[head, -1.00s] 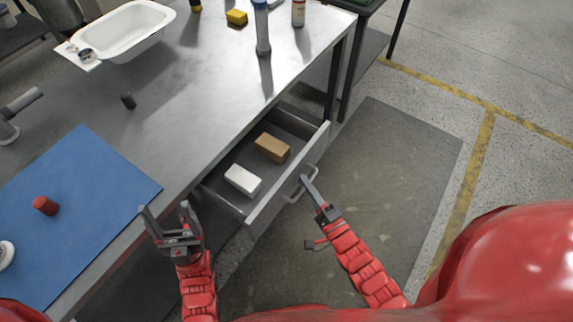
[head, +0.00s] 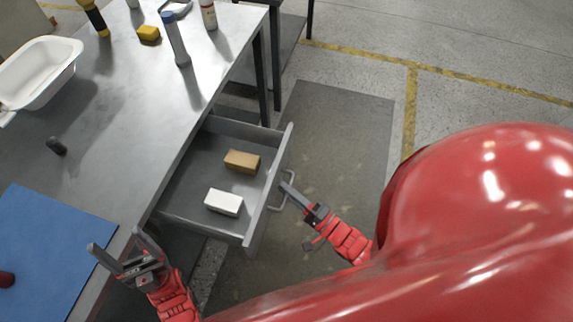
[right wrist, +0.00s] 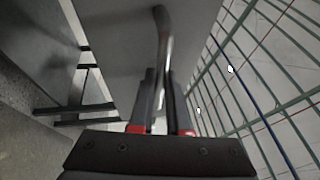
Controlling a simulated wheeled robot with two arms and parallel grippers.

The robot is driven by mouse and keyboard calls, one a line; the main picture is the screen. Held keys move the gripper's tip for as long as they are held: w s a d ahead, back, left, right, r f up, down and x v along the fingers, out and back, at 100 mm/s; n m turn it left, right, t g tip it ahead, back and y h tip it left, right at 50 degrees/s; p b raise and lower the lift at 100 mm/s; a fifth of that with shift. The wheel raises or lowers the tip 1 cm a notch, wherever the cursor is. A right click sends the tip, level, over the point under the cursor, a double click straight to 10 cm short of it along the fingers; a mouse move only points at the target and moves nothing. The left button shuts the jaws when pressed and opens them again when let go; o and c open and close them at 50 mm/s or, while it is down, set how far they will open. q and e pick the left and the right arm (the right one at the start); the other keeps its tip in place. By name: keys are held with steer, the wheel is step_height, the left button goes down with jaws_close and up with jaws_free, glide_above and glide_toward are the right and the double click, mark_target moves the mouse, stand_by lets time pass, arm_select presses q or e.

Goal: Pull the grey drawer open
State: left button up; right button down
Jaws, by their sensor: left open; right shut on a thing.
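The grey drawer (head: 183,191) stands well out from under the metal table in the head view. A brown block (head: 242,161) and a white block (head: 223,202) lie inside it. My right gripper (head: 285,189) is at the bar handle (head: 273,207) on the drawer's front. In the right wrist view my right gripper (right wrist: 159,100) is shut on the handle (right wrist: 162,40), with the fingers on either side of the bar. My left gripper (head: 116,248) is open and empty, near the table's front edge, left of the drawer.
The metal table (head: 120,130) carries a blue mat (head: 45,250), a white basin (head: 38,75), a dark peg (head: 57,146), a yellow block (head: 149,33) and several bottles. Floor in front of the drawer is clear, with a dark mat (head: 335,140).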

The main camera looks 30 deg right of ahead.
steer(key=c, duration=1.2)
jaws_free()
steer(key=shift+o, duration=0.2)
steer(key=b+v, duration=0.2)
steer(key=v, duration=1.5)
steer(key=shift+s+d, duration=0.15)
steer(key=shift+r, duration=0.1)
